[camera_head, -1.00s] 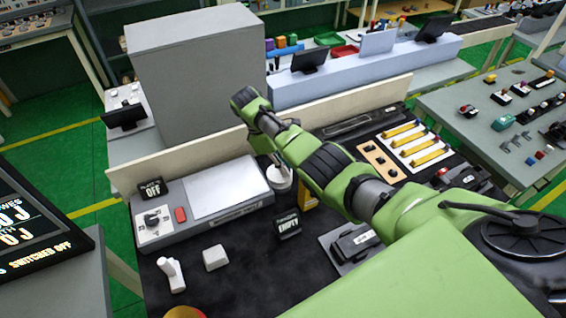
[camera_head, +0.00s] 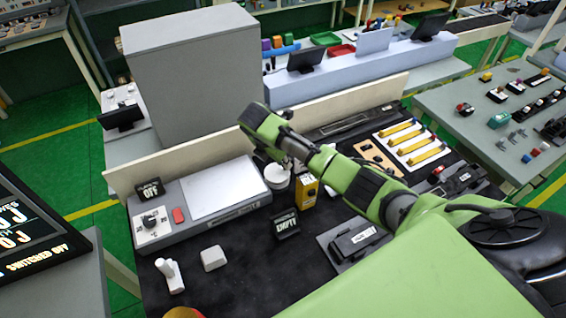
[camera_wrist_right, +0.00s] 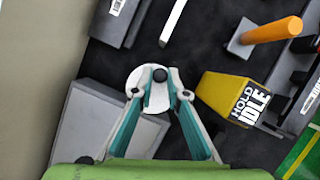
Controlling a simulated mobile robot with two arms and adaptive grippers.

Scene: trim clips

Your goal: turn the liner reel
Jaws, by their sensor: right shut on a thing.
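The liner reel, a white disc (camera_head: 277,176), sits beside the grey panel unit, partly behind my right arm. In the right wrist view the white disc (camera_wrist_right: 150,98) has a small dark round knob near its edge. My right gripper (camera_wrist_right: 160,91) has its two teal fingers over the disc, one on each side of the knob area, and is shut on the reel's knob. In the head view the right gripper is mostly hidden by my green arm.
A yellow box marked HOLD IDLE (camera_wrist_right: 235,98) stands close beside the reel. The grey panel unit (camera_head: 205,205) with an OFF sign, a small sign marked EMPTY (camera_head: 286,224), and white pieces (camera_head: 213,258) are nearby. A low beige wall (camera_head: 180,155) runs behind.

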